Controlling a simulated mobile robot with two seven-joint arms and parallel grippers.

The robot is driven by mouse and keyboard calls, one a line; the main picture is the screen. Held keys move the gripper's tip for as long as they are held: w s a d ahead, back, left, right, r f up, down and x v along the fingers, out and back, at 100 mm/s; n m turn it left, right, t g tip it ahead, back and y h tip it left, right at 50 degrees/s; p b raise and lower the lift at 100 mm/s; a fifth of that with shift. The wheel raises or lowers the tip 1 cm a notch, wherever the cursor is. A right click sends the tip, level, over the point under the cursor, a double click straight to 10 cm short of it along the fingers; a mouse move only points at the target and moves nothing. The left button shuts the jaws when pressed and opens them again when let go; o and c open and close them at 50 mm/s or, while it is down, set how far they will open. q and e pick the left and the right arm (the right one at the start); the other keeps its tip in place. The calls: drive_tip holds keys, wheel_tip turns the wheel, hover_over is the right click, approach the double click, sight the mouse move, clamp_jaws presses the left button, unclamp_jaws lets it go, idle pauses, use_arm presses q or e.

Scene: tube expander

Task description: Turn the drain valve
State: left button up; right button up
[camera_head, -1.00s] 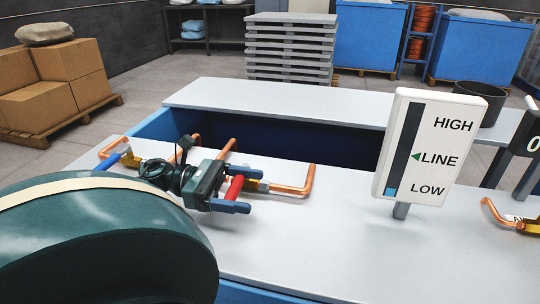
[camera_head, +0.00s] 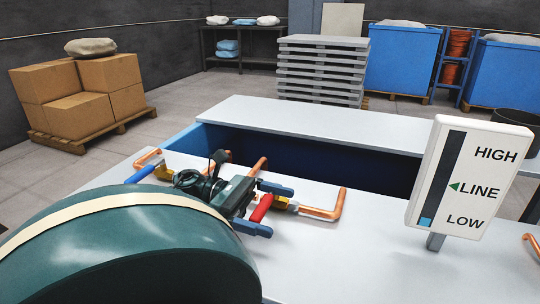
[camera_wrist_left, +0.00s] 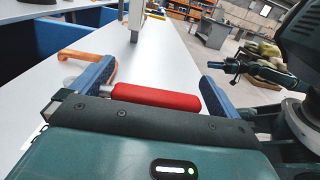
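A red valve handle (camera_head: 261,208) sits by a brass valve on the copper pipe (camera_head: 322,213) on the grey bench. My left gripper (camera_head: 264,208) is over the bench with its two blue fingers apart, one on each end side of the red handle. In the left wrist view the red handle (camera_wrist_left: 155,97) lies lengthwise across the gap between the fingers; I cannot tell whether they touch it. A blue valve handle (camera_head: 139,174) is farther left. The white gauge board (camera_head: 470,178) reads HIGH, LINE, LOW, with its blue bar near LOW. A dark gripper-like part (camera_wrist_left: 235,66) shows beyond; its state is unclear.
An open blue-walled trough (camera_head: 310,165) lies behind the pipes. Another copper pipe (camera_head: 531,243) is at the right edge. The bench front between the red handle and gauge is clear. Boxes (camera_head: 82,92) and stacked grey slabs (camera_head: 322,70) stand on the floor behind.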

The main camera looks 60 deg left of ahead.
sight(257, 205)
use_arm(q)
drive_tip(key=v, duration=0.7)
drive_tip(key=shift+s+a, duration=0.15)
drive_tip(key=shift+a, duration=0.1)
drive_tip(key=shift+s, duration=0.1)
idle(0.4)
